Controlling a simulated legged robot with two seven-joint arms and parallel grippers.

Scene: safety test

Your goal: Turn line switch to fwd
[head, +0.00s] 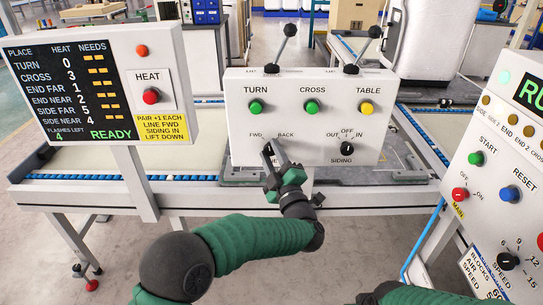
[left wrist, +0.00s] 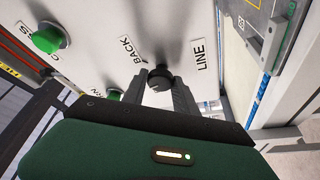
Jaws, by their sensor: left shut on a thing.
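The line switch is a black knob (left wrist: 160,77) on the white middle panel (head: 236,118). Its FWD and BACK labels show above it in the head view, and the LINE label below is partly covered. My left gripper (head: 271,152) is at the knob and hides most of it in the head view. In the left wrist view the two fingers of the left gripper (left wrist: 166,92) are shut on the knob, one on each side. I cannot tell exactly which way the knob points. My right gripper is not in view.
The same panel has green TURN (head: 256,107) and CROSS (head: 311,107) buttons, a yellow TABLE button (head: 366,108), a SIDING knob (head: 347,148) and two levers on top. A HEAT panel (head: 120,60) stands left and a START/RESET panel (head: 500,150) right.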

